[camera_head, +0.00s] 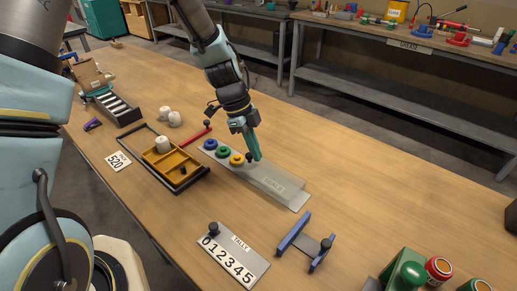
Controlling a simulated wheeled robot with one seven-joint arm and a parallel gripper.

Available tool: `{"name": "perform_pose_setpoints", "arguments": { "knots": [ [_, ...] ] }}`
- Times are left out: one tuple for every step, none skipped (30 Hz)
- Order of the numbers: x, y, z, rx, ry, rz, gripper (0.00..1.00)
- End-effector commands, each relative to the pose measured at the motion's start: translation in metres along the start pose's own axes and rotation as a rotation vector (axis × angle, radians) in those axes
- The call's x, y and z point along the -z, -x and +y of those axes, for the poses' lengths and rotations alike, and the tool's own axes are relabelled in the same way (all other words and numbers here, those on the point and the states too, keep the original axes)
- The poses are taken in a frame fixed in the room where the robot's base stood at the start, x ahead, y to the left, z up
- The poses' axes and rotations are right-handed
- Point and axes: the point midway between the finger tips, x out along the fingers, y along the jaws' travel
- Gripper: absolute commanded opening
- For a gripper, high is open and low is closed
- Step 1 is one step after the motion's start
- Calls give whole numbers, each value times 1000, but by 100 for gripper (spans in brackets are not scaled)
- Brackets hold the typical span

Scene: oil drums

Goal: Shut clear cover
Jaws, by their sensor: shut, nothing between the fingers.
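A pale, see-through-looking cover (272,180) sits on the right part of a long flat plate (300,201) marked SEALS. A blue ring (210,144), a green ring (222,152) and a yellow ring (236,161) stand uncovered in a row on the plate, left of the cover. A small black knob (249,158) stands between the yellow ring and the cover. My gripper (256,157) points down at the cover's left end, beside the knob, shut and empty. I cannot tell whether its fingers touch the cover or knob.
A yellow tray (168,160) in a black frame, a red bar (195,137) and white pieces (168,117) lie left. A numbered tally plate (233,256) and a blue stand (294,231) are nearer. Cans (439,268) stand front right. The table right of the cover is clear.

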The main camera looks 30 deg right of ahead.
Motion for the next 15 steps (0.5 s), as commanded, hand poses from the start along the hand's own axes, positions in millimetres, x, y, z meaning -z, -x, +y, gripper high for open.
{"name": "perform_pose_setpoints", "arguments": {
  "knots": [
    [0, 0, 0, 0, 0, 0, 0],
    [0, 0, 0, 0, 0, 0, 0],
    [0, 0, 0, 0, 0, 0, 0],
    [0, 0, 0, 0, 0, 0, 0],
    [-1, 0, 0, 0, 1, 0, 0],
    [-2, 1, -1, 1, 1, 0, 0],
    [-4, 1, -2, 1, 2, 0, 0],
    [-6, 2, -2, 2, 3, 0, 0],
    [-10, 3, -4, 2, 3, 0, 0],
    [-14, 4, -5, 2, 3, 0, 0],
    [-19, 5, -6, 3, 4, 0, 0],
    [-26, 7, -9, 3, 5, 0, 0],
    [-32, 9, -11, 4, 6, -1, 0],
    [-38, 11, -13, 4, 7, 0, 0],
    [-48, 14, -16, 5, 7, 0, 0]
  ]
}}
